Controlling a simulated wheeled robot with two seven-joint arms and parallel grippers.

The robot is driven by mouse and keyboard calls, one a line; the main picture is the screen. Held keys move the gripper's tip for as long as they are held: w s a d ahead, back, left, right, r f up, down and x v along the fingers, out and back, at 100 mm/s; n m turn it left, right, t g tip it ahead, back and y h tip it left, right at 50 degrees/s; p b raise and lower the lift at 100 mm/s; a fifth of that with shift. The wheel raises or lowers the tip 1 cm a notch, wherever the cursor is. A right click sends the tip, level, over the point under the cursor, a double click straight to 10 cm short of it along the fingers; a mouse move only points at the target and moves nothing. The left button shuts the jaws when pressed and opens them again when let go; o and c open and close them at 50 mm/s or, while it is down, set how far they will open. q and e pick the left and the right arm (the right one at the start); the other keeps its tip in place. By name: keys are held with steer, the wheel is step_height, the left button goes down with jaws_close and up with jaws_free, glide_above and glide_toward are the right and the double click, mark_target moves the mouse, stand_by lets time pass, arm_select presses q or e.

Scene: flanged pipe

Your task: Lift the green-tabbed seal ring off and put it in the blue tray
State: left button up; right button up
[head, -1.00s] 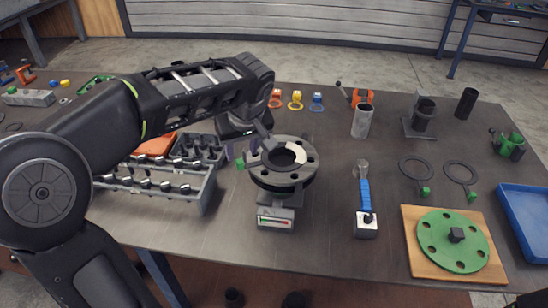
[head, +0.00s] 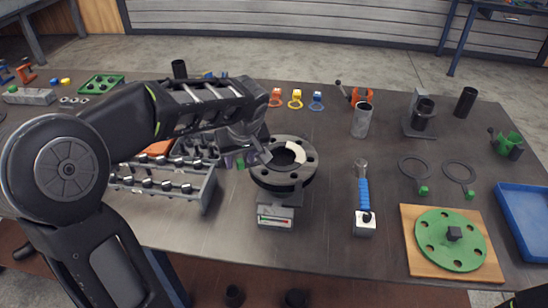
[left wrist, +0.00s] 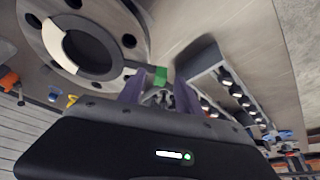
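The flanged pipe (head: 305,172) stands upright mid-table on a grey stand with a small gauge block. The dark seal ring (left wrist: 102,74) appears to lie around the bore on the top flange, beside a pale arc of the face. Its green tab (head: 240,163) sticks out past the flange's left side; it also shows in the left wrist view (left wrist: 160,75). My left gripper (head: 240,158) is at the tab, its purple fingers apart on either side; contact is not clear. The blue tray (head: 528,240) is at the far right. My right gripper is out of view.
A grey bolt rack (head: 205,190) stands close left of the pipe. A green disc (head: 452,240) on a wooden board and two loose green-tabbed rings (head: 414,167) lie between the wrench and tray.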

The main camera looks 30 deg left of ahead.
arm_select(q)
jaws_close()
stand_by(0.6)
step_height(320, 180, up, 10)
steer(key=b, duration=0.1)
stand_by(0.4)
steer(key=shift+r, duration=0.15)
stand_by(0.4)
steer(key=shift+r+p, duration=1.9)
steer(key=shift+r, duration=0.5)
